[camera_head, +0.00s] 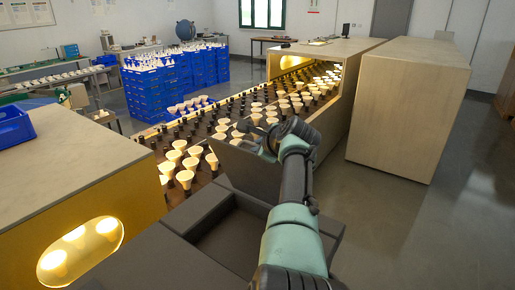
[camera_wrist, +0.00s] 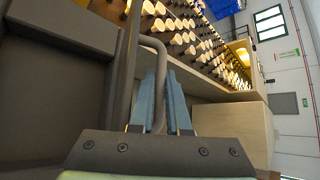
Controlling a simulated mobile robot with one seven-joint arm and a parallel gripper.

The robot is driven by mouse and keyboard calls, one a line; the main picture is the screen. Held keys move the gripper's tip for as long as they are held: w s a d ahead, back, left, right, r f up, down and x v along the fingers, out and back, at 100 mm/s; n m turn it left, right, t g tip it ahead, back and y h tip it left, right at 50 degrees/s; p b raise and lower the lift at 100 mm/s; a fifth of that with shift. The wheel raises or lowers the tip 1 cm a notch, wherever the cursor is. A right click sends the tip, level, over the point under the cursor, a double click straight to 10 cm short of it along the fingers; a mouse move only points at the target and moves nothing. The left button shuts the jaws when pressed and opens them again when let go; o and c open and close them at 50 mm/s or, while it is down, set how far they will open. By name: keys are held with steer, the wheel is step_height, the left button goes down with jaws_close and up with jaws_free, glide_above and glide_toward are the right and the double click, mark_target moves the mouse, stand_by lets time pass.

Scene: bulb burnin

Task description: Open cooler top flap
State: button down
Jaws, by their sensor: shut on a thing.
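In the wrist view my gripper (camera_wrist: 167,85) has its two blue fingers closed about a curved dark grey handle (camera_wrist: 153,44). The handle joins a dark grey bar or panel edge (camera_wrist: 125,60), which looks like part of the cooler flap. Further dark grey panels lie to the left of it. In the head view a dark grey box (camera_head: 150,255) with a sunken compartment stands in front; I cannot tell if it is the cooler. My gripper (camera_head: 255,140) shows only partly, beyond my wrist at the conveyor's near side. How far the flap is open cannot be told.
A conveyor (camera_head: 222,130) carrying several lit bulbs runs just beyond my gripper, under a beige hood (camera_head: 330,50). A beige block (camera_head: 405,100) stands right. A beige counter with a glowing window (camera_head: 80,250) is left. Blue crates (camera_head: 150,95) stand behind. Floor is free at right.

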steer(key=c, duration=1.2)
jaws_free()
steer(key=shift+o, duration=0.2)
steer(key=shift+p+v, duration=0.4)
steer(key=shift+v, duration=0.8)
steer(key=b+v, duration=0.3)
steer(key=v, duration=0.7)
steer(key=shift+s+d+r, duration=0.15)
steer(key=shift+r, duration=0.05)
